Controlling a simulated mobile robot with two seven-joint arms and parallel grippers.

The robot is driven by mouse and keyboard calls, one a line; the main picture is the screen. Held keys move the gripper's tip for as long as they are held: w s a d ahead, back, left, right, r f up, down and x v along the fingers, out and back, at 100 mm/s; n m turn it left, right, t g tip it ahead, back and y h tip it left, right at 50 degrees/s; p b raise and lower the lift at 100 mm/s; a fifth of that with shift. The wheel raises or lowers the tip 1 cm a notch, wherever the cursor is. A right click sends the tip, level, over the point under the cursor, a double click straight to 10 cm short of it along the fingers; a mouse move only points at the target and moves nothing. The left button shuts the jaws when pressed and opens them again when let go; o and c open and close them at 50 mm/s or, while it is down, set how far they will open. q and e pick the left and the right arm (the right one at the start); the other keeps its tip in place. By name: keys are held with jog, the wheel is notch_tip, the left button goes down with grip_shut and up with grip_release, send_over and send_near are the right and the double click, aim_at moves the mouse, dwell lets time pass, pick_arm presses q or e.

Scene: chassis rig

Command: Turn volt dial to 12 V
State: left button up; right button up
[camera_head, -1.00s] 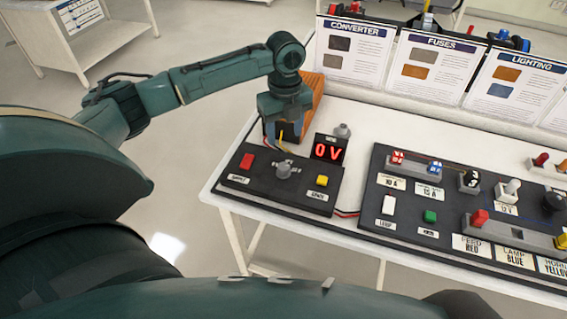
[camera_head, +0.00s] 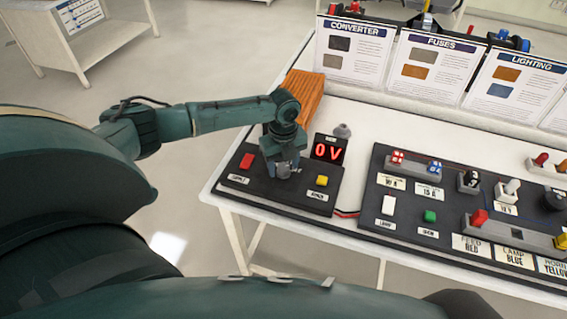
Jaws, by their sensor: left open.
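The volt dial (camera_head: 283,171) is a grey knob in the middle of the dark control panel (camera_head: 258,192) at the left end of the bench. My left gripper (camera_head: 284,165) is open and points down at the dial, with its fingers at or just above the knob. I cannot tell whether they touch it. The red display (camera_head: 328,151) behind the dial reads 0 V. A red button (camera_head: 247,161) is to the left of the dial and a yellow button (camera_head: 322,181) to its right. My right gripper is not in view.
An orange ribbed block (camera_head: 304,95) stands behind the panel. A grey knob (camera_head: 342,131) sits by the display. A larger panel (camera_head: 400,228) with fuses, switches and labels lies to the right. Sign cards (camera_head: 352,48) stand along the back. White bench surface (camera_head: 365,120) is bare between them.

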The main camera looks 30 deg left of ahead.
pick_arm(q)
jog(key=shift+c, duration=0.4)
jog(key=c, duration=0.9)
jog(key=shift+r+n+p, duration=0.1)
jog(key=shift+n+p, duration=0.2)
jog(key=shift+p, duration=0.05)
jog(key=shift+r+n+p, duration=0.1)
jog(key=shift+n+p, duration=0.8)
jog(key=shift+p, duration=0.1)
jog(key=n+p, duration=0.2)
jog(key=shift+n, duration=0.3)
jog(key=n, duration=0.3)
jog(key=shift+f+n+p, duration=0.2)
jog(key=shift+n+p, duration=0.1)
jog(key=shift+n, duration=1.6)
